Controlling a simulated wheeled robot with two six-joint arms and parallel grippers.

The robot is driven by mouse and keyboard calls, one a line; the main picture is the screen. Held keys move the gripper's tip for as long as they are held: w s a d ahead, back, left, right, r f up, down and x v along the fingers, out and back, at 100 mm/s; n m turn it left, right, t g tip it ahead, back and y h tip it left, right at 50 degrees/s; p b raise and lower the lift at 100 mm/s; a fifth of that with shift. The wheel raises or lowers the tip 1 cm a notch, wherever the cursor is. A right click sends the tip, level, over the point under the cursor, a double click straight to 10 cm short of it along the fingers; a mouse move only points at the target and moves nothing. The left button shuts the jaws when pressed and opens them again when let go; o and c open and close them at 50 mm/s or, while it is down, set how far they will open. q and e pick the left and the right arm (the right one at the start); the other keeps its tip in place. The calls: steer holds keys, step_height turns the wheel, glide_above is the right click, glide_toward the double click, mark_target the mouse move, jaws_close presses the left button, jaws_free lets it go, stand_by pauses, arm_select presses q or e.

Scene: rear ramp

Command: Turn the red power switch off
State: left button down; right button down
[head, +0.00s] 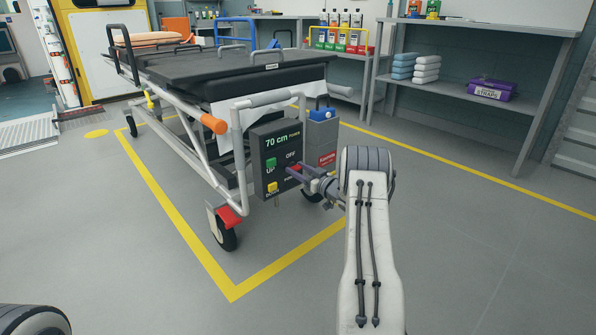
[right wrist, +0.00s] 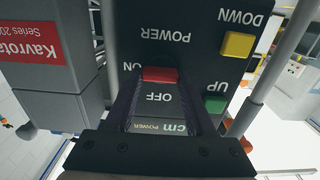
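The red power switch (head: 293,168) is on the dark control panel (head: 269,143) at the end of the stretcher, below the OFF label. In the right wrist view, where the panel's lettering is upside down, the switch (right wrist: 160,74) sits next to the ON label, with OFF below it in the picture. My right gripper (right wrist: 160,90) has one dark finger on each side of the switch. The red part fills the gap between the fingertips, and I see no space beside it. In the head view this gripper (head: 303,173) reaches the panel from the right. My left gripper is not in view.
The stretcher (head: 235,75) stands on the floor inside yellow lines. A green UP button (right wrist: 215,103) and a yellow DOWN button (right wrist: 238,45) are close to the switch. A grey box with a red label (right wrist: 42,45) flanks the gripper. Shelves (head: 470,80) stand behind; floor at right is clear.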

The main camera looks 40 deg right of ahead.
steer(key=shift+n, duration=0.5)
steer(key=n+p, duration=0.1)
steer(key=n, duration=0.1)
steer(key=shift+n, duration=0.4)
steer(key=n+p, duration=0.1)
steer(key=n, duration=0.3)
steer(key=shift+a+n, duration=0.15)
steer(key=shift+n, duration=0.15)
steer(key=n, duration=0.4)
steer(key=shift+a+f+n, duration=0.1)
steer(key=shift+f+n, duration=0.05)
steer(key=shift+n, duration=0.15)
steer(key=n, duration=0.4)
steer(key=shift+s+f+n+b, duration=0.1)
steer(key=shift+n+b, duration=0.3)
steer(key=shift+c, duration=1.2)
jaws_free()
